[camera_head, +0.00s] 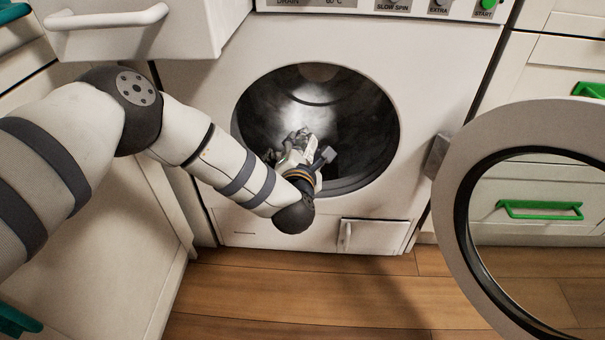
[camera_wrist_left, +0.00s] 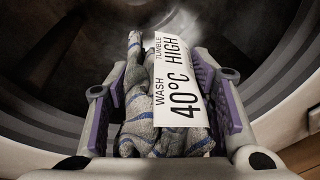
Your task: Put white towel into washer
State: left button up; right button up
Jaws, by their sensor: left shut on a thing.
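The washer (camera_head: 430,60) stands in front of me with its round door (camera_head: 450,190) swung open to the right. My left gripper (camera_head: 305,150) reaches into the lower part of the drum opening (camera_head: 355,110). It is shut on the white towel, a crumpled whitish-grey cloth with blue stripes in the left wrist view (camera_wrist_left: 138,105). A white label reading wash, tumble, 40°C and high lies on the towel. In the left wrist view, both fingers flank the towel and the dark drum is behind it. My right gripper is out of view.
A white drawer (camera_head: 140,35) with a bar handle juts out at the upper left, above my left arm. Cabinets with green handles (camera_head: 540,209) stand at the right, partly seen through the door ring. The wooden floor (camera_head: 300,290) in front is clear.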

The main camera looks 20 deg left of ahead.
pick_arm(q)
jog(key=r+b+x, duration=0.1)
jog(key=b+x, duration=0.7)
jog(key=x, duration=0.9)
jog(key=shift+w+r+b, duration=0.25)
jog(key=shift+w+b, duration=0.05)
jog(key=shift+b, duration=0.1)
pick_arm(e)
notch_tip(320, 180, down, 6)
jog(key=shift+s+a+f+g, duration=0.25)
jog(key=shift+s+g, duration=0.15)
pick_arm(q)
jog(key=o, duration=1.3)
jog(key=shift+a, duration=0.1)
jog(key=shift+c, duration=0.2)
